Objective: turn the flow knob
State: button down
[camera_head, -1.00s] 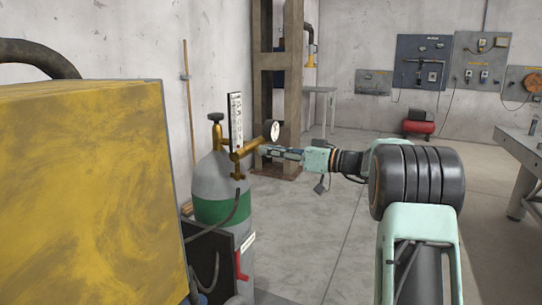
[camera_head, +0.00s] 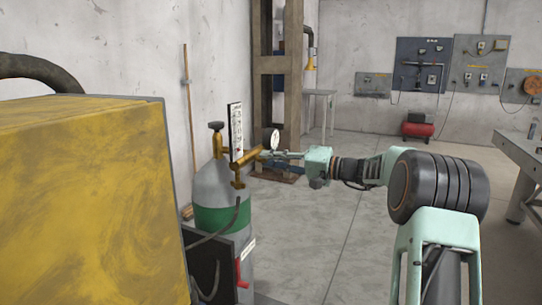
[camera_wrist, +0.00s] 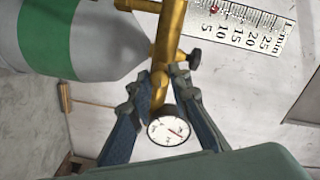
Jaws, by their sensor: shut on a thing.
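A brass regulator (camera_head: 246,158) with a round white gauge (camera_head: 271,139) and an upright flow scale (camera_head: 235,128) sits on the grey and green gas cylinder (camera_head: 208,190). In the wrist view a small black knob (camera_wrist: 195,58) sticks out beside the flow scale (camera_wrist: 240,25). I take it for the flow knob. My gripper (camera_wrist: 165,78) has a finger on each side of the brass regulator body (camera_wrist: 160,88), just left of this knob, and is shut on it. The gauge (camera_wrist: 168,131) shows between the fingers. The exact contact is partly hidden. My gripper also shows in the head view (camera_head: 268,154).
A large yellow box (camera_head: 85,190) fills the left foreground. The wall (camera_head: 150,60) is close behind the cylinder. A hose (camera_head: 232,215) hangs down the cylinder's front. A wooden post (camera_head: 292,90) stands behind. A workbench (camera_head: 520,150) is far right, with open floor (camera_head: 330,240) between.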

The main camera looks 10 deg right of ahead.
jog(key=shift+m+g+y+p, duration=0.3)
jog(key=shift+m+y+p, duration=0.2)
jog(key=shift+m+p, duration=9.4)
jog(key=shift+f+m+b, duration=0.1)
jog(key=shift+m+b, duration=0.25)
jog(key=shift+m, duration=0.15)
jog(key=c, duration=1.8)
grip_release()
jog(key=v, duration=1.2)
